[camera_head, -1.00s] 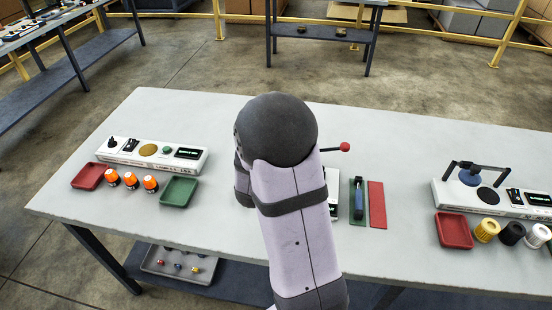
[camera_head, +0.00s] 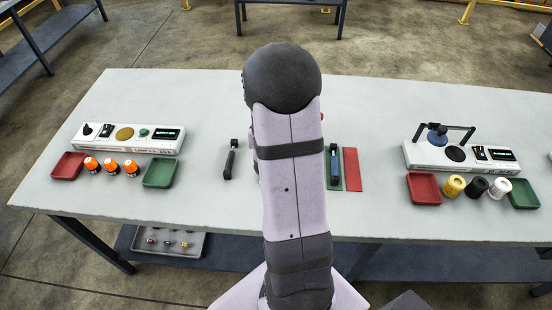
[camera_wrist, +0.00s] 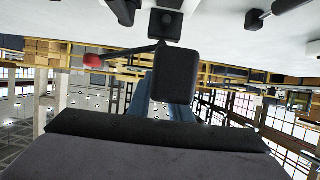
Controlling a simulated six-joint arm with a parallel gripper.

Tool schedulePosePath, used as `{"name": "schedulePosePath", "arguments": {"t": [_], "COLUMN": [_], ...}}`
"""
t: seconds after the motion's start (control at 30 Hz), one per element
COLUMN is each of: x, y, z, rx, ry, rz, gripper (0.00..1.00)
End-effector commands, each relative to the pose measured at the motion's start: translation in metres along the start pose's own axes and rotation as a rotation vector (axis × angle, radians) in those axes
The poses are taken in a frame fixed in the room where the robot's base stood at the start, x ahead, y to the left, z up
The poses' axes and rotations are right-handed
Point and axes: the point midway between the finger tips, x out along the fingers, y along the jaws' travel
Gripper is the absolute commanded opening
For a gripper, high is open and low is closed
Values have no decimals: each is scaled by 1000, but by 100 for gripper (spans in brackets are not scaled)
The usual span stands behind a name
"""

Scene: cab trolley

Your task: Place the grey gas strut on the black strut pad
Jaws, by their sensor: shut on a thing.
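My gripper (camera_wrist: 170,122) shows only in part in the wrist view, which is upside down. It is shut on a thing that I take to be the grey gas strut. A dark, rounded end block (camera_wrist: 175,76) stands close to the camera, and the rest of the held part is mostly hidden. A black square piece (camera_wrist: 165,24), perhaps the black strut pad, shows beyond it, apart from it in the picture. In the head view my arm covers the gripper, the held part and the pad.
A dark strut (camera_head: 231,160) lies left of my arm. A blue strut (camera_head: 334,165) lies on a green mat, beside an empty red mat (camera_head: 352,169). A red-knobbed lever (camera_wrist: 92,60) sticks out near the gripper.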

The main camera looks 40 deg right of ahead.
Motion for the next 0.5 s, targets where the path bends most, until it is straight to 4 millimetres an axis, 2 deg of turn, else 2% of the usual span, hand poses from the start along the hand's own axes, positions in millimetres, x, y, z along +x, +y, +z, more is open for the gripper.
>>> {"name": "schedulePosePath", "arguments": {"t": [0.23,0.5], "x": [3,15], "y": [1,1], "z": [7,37], "rx": [2,2], "ry": [-5,-6], "rz": [8,9], "gripper": [0,0]}}
